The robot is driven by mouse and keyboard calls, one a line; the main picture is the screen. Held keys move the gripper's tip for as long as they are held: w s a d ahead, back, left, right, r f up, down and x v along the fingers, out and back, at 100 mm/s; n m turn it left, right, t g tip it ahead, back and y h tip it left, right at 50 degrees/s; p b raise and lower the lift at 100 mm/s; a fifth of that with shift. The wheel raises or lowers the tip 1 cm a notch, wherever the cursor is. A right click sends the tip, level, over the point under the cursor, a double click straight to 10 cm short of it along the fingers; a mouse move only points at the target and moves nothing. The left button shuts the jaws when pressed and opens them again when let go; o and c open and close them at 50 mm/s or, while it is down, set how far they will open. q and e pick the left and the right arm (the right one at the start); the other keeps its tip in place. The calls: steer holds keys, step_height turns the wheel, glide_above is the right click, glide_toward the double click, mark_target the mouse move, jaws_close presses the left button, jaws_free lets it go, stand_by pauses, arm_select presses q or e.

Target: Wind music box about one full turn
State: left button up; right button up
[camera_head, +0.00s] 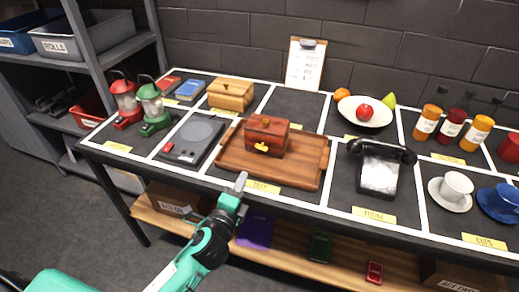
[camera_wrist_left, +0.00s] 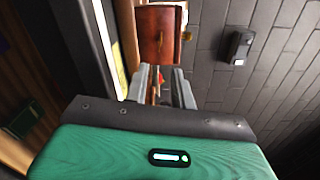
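A reddish-brown wooden box (camera_head: 267,134), which looks like the music box, sits on a wooden tray (camera_head: 235,160) in the middle of the table. A small yellow key-like piece (camera_head: 261,148) is on its front face, and a knob is on its lid. My left gripper (camera_head: 240,182) is in front of the tray near the table's front edge, apart from the box. In the left wrist view a brown wooden box (camera_wrist_left: 158,45) shows beyond the fingertips. The left fingers (camera_wrist_left: 163,85) are spread, with nothing visibly held. My right gripper is out of view.
A black telephone (camera_head: 378,168) stands close on the right, then cups (camera_head: 455,188). A fruit bowl (camera_head: 364,112) and a clipboard (camera_head: 305,65) are behind. A lower shelf (camera_head: 290,260) runs beneath the tabletop.

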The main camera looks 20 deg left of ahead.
mark_target(262, 146)
arm_select(q)
steer(key=w, duration=0.8)
steer(key=w+p, duration=0.1)
steer(key=w, duration=0.3)
steer(key=shift+w+d, duration=0.25)
steer(key=shift+w, duration=0.4)
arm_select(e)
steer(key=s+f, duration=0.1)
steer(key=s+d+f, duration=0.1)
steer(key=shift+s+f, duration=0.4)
arm_select(q)
jaws_close()
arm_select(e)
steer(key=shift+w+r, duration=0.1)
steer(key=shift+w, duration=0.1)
